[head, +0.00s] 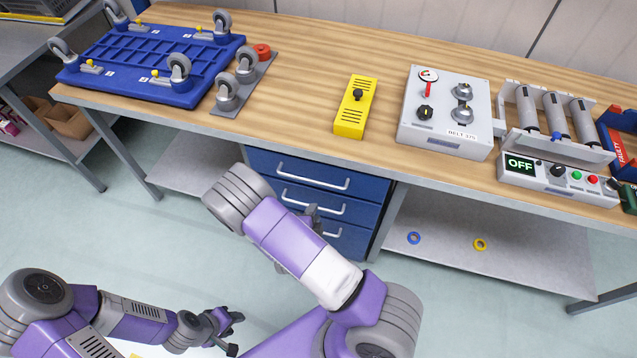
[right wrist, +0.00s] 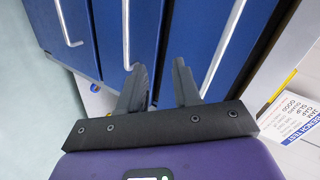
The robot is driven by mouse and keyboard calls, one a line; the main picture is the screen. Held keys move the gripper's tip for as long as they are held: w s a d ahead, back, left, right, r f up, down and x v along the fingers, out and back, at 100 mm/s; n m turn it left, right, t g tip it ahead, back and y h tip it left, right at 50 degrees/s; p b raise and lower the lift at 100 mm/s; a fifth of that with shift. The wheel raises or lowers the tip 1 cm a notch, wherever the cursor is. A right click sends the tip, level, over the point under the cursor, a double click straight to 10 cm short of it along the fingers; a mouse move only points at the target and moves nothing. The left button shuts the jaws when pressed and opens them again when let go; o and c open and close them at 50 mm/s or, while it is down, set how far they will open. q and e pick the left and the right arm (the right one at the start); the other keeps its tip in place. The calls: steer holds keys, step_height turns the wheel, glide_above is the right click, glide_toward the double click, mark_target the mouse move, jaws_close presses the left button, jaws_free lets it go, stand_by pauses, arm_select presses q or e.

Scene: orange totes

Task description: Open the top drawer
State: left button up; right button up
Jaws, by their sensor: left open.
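The blue drawer unit (head: 376,215) stands under the wooden bench, with white bar handles on its drawers. The top drawer (head: 362,187) appears closed, and its handle (head: 312,178) shows clear of my right arm. My right gripper is mostly hidden behind my own arm in the head view, in front of the lower drawers. In the right wrist view my right gripper (right wrist: 158,65) has its fingers apart with nothing between them. A white handle (right wrist: 223,50) lies to the right of the fingers, another (right wrist: 66,22) to the left. My left gripper (head: 230,330) is open and empty, low over the floor.
The bench (head: 300,65) carries a blue wheeled dolly (head: 150,60), a yellow box (head: 356,107), a grey control panel (head: 446,110) and a roller device with an OFF display (head: 520,165). A lower shelf (head: 450,260) right of the drawers holds two small rings. Open floor lies left.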

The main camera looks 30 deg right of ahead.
mark_target(319, 182)
step_height(319, 182, up, 5)
steer(key=w+m+t+h, duration=0.2)
steer(key=m, duration=0.1)
steer(key=shift+m+h, duration=0.3)
steer(key=x, duration=0.5)
steer(key=b+x, duration=0.1)
steer(key=x, duration=0.2)
steer(key=shift+s+d+r, duration=0.1)
steer(key=shift+d+r, duration=0.15)
steer(key=shift+r, duration=0.1)
steer(key=shift+c, duration=0.3)
jaws_close()
